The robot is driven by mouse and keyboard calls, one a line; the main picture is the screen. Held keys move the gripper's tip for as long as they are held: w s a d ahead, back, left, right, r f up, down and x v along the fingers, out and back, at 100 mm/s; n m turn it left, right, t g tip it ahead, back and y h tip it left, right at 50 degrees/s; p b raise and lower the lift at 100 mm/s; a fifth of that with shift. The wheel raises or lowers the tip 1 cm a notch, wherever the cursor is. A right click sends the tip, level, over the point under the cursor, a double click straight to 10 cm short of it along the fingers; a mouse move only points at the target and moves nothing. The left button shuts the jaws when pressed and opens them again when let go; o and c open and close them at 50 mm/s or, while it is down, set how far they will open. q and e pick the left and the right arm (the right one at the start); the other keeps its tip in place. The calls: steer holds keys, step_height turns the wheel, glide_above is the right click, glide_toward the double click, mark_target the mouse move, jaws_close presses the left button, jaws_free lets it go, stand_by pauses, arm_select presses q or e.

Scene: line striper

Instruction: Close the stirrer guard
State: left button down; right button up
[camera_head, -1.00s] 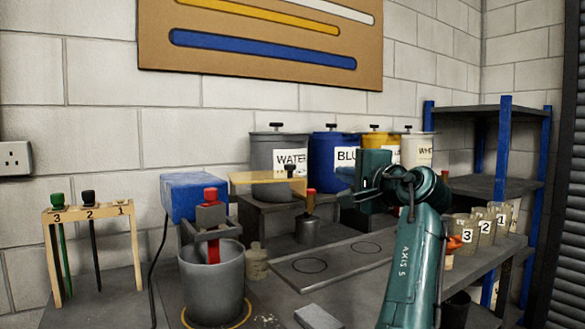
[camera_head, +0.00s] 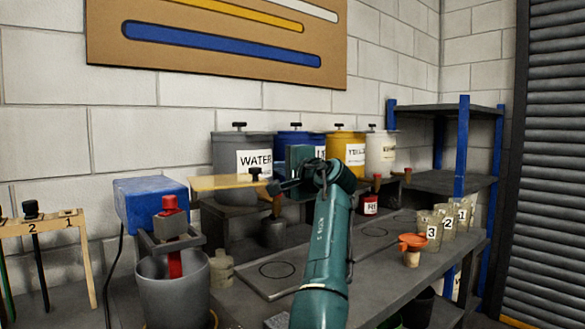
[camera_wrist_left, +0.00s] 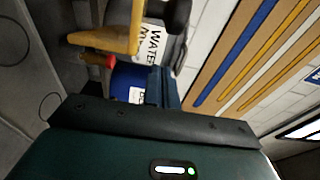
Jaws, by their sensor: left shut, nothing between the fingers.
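The stirrer guard is a translucent yellow panel (camera_head: 222,182) with a black knob (camera_head: 255,173). It stands out to the right from the blue stirrer housing (camera_head: 150,203), raised above the grey pot (camera_head: 174,285) and its red stirrer shaft. My left gripper (camera_head: 276,188) is shut and empty at the guard's free right end, close to the knob. I cannot tell whether it touches. The left wrist view shows the yellow guard (camera_wrist_left: 105,38) just past my finger (camera_wrist_left: 165,88). My right gripper is out of view.
Water (camera_head: 242,150), blue, yellow and white tubs stand on a raised shelf behind. Numbered cups (camera_head: 430,229) and an orange funnel (camera_head: 412,243) stand on the bench at right. A wooden rack (camera_head: 52,228) is at left. The bench plate with circles (camera_head: 277,270) is mostly clear.

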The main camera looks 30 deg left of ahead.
arm_select(q)
steer(key=shift+s+a, duration=0.15)
steer(key=shift+s, duration=0.85)
steer(key=shift+s+a, duration=0.15)
steer(key=shift+s, duration=0.85)
